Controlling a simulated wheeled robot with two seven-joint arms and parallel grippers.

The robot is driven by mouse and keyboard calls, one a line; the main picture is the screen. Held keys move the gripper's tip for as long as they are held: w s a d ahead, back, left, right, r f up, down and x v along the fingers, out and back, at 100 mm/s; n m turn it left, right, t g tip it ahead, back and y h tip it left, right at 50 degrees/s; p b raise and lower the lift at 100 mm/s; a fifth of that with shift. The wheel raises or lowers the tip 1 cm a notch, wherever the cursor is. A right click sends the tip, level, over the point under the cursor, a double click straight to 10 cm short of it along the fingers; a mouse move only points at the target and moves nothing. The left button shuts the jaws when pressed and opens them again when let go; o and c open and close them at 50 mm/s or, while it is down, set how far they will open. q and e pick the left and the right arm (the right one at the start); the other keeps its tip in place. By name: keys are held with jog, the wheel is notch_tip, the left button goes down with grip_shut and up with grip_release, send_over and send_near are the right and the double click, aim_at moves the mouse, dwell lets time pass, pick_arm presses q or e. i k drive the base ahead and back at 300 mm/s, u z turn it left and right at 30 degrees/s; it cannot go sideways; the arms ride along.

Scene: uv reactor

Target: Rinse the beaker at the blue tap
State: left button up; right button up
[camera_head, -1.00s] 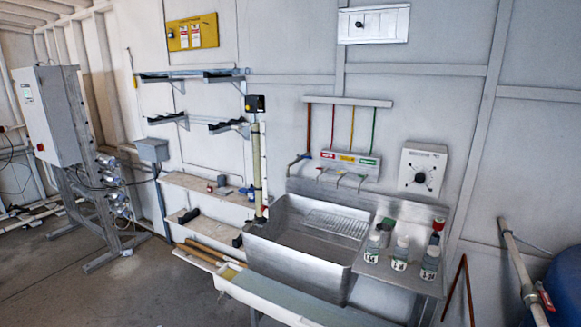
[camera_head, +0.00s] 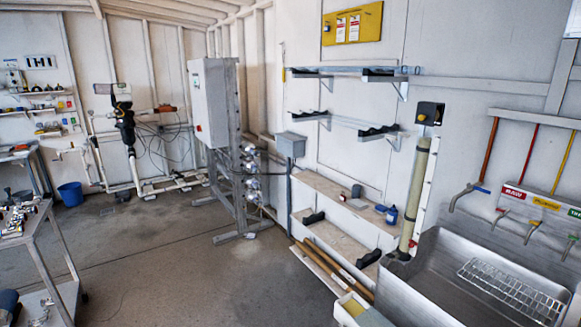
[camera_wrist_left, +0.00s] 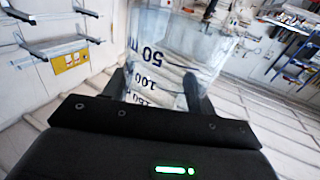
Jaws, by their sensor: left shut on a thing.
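The clear beaker (camera_wrist_left: 165,55), with dark 50, 100 and 150 marks, is in the left wrist view. The marks appear upside down in that view. My left gripper (camera_wrist_left: 157,90) is shut on it, with a dark finger at each side. Neither gripper nor the beaker shows in the head view. The blue tap (camera_head: 462,195), a grey spout with a blue band, is the leftmost of the wall taps, above the left side of the steel sink (camera_head: 415,262). My right gripper is not in view.
A wire rack (camera_head: 510,290) sits in the sink. Red, yellow and green labelled taps are right of the blue tap. A tall tube (camera_head: 415,195) stands at the sink's left end. A metal cart (camera_head: 45,240) is at far left. Open floor (camera_head: 190,260) lies between.

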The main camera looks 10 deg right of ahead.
aim_at(474, 188)
jog(key=i, duration=0.7)
jog(key=z, duration=0.55)
jog(key=i, duration=0.5)
jog(key=z, duration=0.4)
